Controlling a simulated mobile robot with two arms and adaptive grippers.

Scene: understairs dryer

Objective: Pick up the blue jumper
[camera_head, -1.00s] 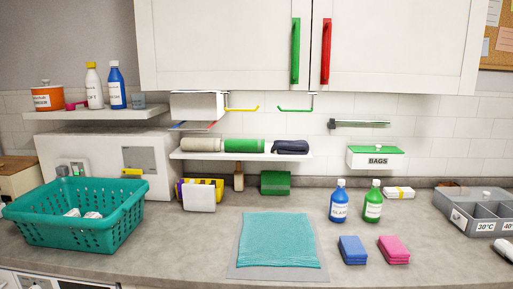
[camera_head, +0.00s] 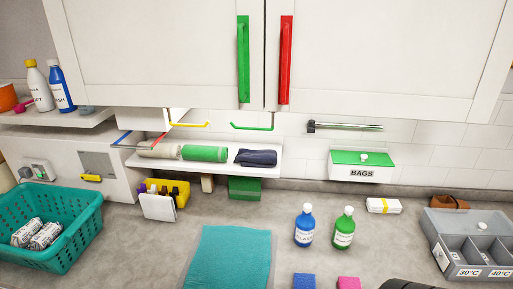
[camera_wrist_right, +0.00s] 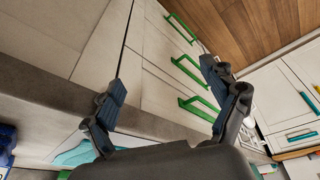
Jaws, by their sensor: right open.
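A folded dark navy cloth (camera_head: 256,158), the only thing resembling the blue jumper, lies at the right end of the low white shelf, beside a rolled green cloth (camera_head: 205,153). A smaller bright blue folded piece (camera_head: 304,281) is at the bottom edge of the head view; I cannot tell its material. My right gripper (camera_wrist_right: 165,78) is open and empty in the right wrist view, in front of the counter edge and drawers, with no navy cloth in that view. My left gripper is not in view.
A teal basket (camera_head: 83,230) with white bundles stands at left. Blue (camera_head: 304,228) and green (camera_head: 343,230) bottles stand on the counter, beside a teal cloth (camera_head: 228,260). A grey divided box (camera_head: 450,230) is at right. Hanging rails and cabinets are above the shelf.

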